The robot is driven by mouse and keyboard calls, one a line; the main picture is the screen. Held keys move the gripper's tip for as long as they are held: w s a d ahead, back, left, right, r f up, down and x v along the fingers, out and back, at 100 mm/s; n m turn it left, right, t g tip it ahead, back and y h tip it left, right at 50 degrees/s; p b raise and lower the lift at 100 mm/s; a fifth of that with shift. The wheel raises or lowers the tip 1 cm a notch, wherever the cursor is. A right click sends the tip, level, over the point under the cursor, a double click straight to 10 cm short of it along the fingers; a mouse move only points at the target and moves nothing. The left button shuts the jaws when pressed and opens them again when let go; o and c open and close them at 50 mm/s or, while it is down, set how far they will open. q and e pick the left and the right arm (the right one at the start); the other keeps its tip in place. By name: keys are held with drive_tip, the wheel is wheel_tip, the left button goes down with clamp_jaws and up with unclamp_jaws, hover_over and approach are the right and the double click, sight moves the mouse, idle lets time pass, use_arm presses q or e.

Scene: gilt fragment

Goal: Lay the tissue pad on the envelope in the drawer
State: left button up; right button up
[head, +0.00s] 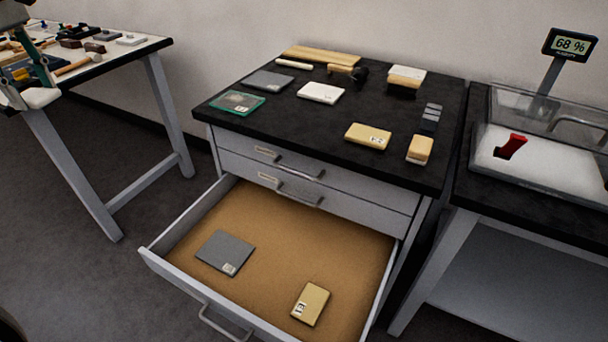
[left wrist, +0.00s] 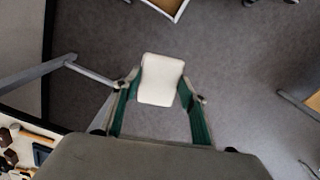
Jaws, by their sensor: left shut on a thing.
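My left gripper (head: 32,92) is at the far left of the head view, by the left bench. It is shut on a white pad (head: 42,97), which I take as the tissue pad; the white pad (left wrist: 161,80) sits between the two green fingers in the left wrist view, over the floor. The drawer (head: 290,215) is pulled open and has a tan base. In it lie a flat grey packet (head: 225,250) with a label and a small tan labelled block (head: 311,303). The grey one looks most like the envelope. My right gripper is not in view.
The dark cabinet top (head: 300,118) holds a green-framed piece (head: 237,103), a white labelled block (head: 320,93), tan blocks and a board. A bench with tools (head: 100,55) stands left, a clear-lidded case (head: 545,160) right. The drawer's back and middle are bare.

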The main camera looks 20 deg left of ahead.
use_arm(q)
drive_tip(key=s+a+f, duration=0.4)
drive_tip(key=s+f, duration=0.1)
drive_tip(key=f, duration=0.1)
drive_tip(key=m+p, duration=0.5)
drive_tip(key=m, duration=1.6)
hover_over(310, 305)
wheel_tip(310, 305, down, 28)
wheel_tip(310, 305, down, 8)
drive_tip(key=shift+f+b, duration=0.1)
drive_tip(key=shift+b, duration=0.35)
drive_tip(key=shift+f, duration=0.7)
wheel_tip(310, 305, down, 4)
drive_tip(key=shift+r+b, duration=0.2)
drive_tip(key=shift+b, duration=0.3)
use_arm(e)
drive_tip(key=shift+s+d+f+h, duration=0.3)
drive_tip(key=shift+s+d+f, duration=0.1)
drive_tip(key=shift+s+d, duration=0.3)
